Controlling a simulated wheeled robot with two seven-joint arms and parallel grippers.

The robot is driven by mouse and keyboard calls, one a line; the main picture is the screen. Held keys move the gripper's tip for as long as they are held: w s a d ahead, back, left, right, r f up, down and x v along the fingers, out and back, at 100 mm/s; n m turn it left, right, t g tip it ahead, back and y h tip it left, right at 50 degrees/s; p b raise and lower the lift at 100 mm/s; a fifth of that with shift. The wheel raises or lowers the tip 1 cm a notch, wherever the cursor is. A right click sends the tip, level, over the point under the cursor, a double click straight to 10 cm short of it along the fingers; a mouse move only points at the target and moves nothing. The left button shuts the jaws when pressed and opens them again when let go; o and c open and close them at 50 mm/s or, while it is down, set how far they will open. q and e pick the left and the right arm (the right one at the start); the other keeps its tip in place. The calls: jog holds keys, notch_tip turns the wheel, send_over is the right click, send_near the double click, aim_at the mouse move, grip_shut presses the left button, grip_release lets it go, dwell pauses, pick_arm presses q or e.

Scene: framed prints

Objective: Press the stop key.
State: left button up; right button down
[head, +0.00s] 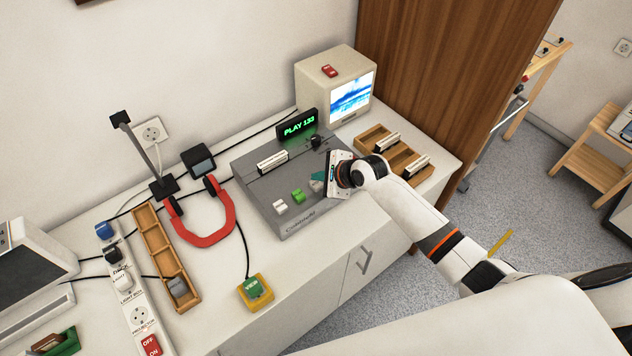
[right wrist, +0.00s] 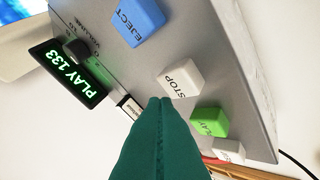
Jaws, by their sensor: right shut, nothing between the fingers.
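The grey player (head: 262,187) stands on the white cabinet, and its display (head: 298,127) reads PLAY 133. The white stop key (right wrist: 180,79), marked STOP, shows in the right wrist view between the blue EJECT key (right wrist: 138,20) and a green key (right wrist: 209,122). My right gripper (head: 317,184) is shut and empty over the player's key row. In the right wrist view its teal fingertips (right wrist: 162,102) are right beside the stop key's edge. I cannot tell whether they touch it. My left gripper is not in view.
A green key (head: 298,195) and a white key (head: 280,207) lie left of my gripper. A small monitor (head: 335,85) and a wooden tray (head: 397,153) stand behind and right. Red headphones (head: 203,240) and a yellow-based button (head: 255,291) are to the left.

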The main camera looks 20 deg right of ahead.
aim_at(319, 186)
jog(key=shift+f, duration=0.1)
jog(key=shift+f, duration=0.3)
jog(key=shift+f, duration=0.9)
dwell(1.0)
jog(key=shift+r, duration=0.1)
jog(key=shift+r+p, duration=1.2)
jog(key=shift+p, duration=0.05)
jog(key=shift+r, duration=0.1)
notch_tip(319, 186, up, 5)
jog(key=p, duration=0.6)
